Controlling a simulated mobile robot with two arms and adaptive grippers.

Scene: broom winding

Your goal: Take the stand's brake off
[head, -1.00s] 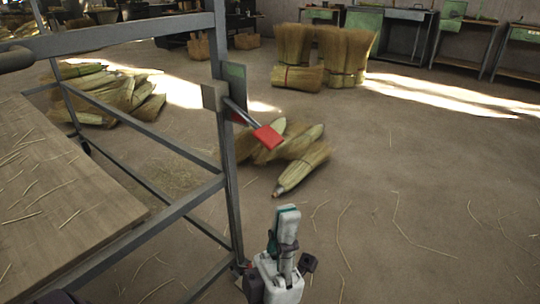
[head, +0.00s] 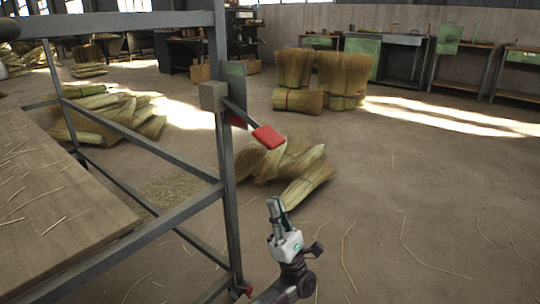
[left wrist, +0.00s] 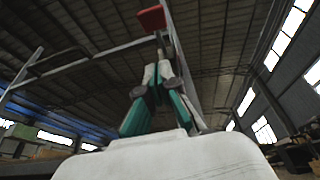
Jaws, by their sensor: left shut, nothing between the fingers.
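The stand (head: 222,160) is a grey metal frame on the left of the head view. A brake lever with a red paddle handle (head: 268,137) sticks out from a small box on its upright, slanting down to the right. The red handle also shows at the top of the left wrist view (left wrist: 152,18). My left gripper (head: 273,204) is shut and empty, pointing up, below the red handle and apart from it. In the left wrist view its fingertips (left wrist: 157,68) point up towards the handle. My right gripper is not in view.
A wooden board (head: 50,200) with loose straws lies on the stand at left. Broom bundles (head: 305,185) lie on the floor behind the lever. More bundles (head: 340,75) stand further back before green workbenches (head: 385,55). The floor at right is open, with scattered straws.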

